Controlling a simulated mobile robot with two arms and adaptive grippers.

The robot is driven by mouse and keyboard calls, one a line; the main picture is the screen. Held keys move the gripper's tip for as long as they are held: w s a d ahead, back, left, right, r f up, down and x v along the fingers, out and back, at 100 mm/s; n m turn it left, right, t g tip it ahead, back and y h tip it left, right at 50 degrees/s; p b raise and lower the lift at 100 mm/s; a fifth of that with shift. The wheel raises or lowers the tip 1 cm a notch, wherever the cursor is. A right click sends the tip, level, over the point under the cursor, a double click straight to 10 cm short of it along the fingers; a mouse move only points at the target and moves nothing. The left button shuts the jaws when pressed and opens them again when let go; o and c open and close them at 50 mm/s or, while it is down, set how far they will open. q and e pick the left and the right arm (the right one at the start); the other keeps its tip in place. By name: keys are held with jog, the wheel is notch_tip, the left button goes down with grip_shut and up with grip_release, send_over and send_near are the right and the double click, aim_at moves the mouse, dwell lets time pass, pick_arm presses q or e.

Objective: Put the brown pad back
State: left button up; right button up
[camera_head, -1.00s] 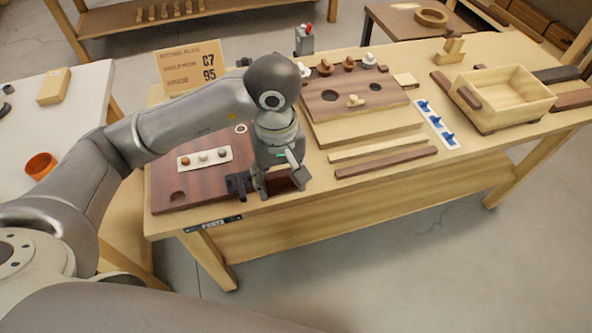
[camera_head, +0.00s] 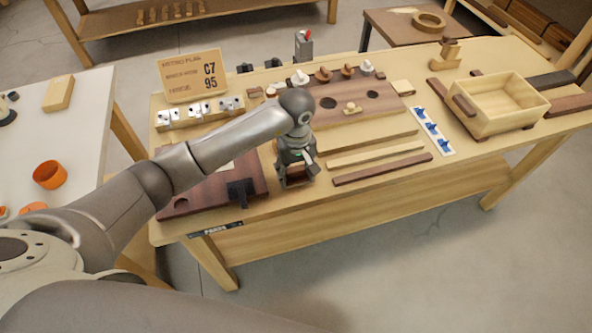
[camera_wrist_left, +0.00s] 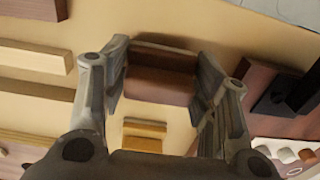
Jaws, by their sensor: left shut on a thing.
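My left gripper (camera_head: 297,182) is low over the bench's front part, right of the dark brown board (camera_head: 215,192). In the left wrist view, its two fingers (camera_wrist_left: 160,72) are closed on the sides of the brown pad (camera_wrist_left: 160,84), a block with a darker top strip. In the head view the brown pad (camera_head: 298,172) shows only in part between the fingers. I cannot tell whether it touches the bench. A small ochre block (camera_wrist_left: 143,136) lies beyond the fingers in the wrist view. My right gripper is not in view.
A light strip (camera_head: 375,154) and a dark strip (camera_head: 383,169) lie close to the right of the gripper. Behind are a board with holes and knobs (camera_head: 350,98) and a sign (camera_head: 192,76). An open wooden box (camera_head: 497,103) stands at the right. The bench's front edge is near.

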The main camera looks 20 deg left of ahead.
pick_arm(q)
jog(key=shift+f, duration=0.4)
jog(key=shift+f, duration=0.15)
jog(key=o, duration=1.3)
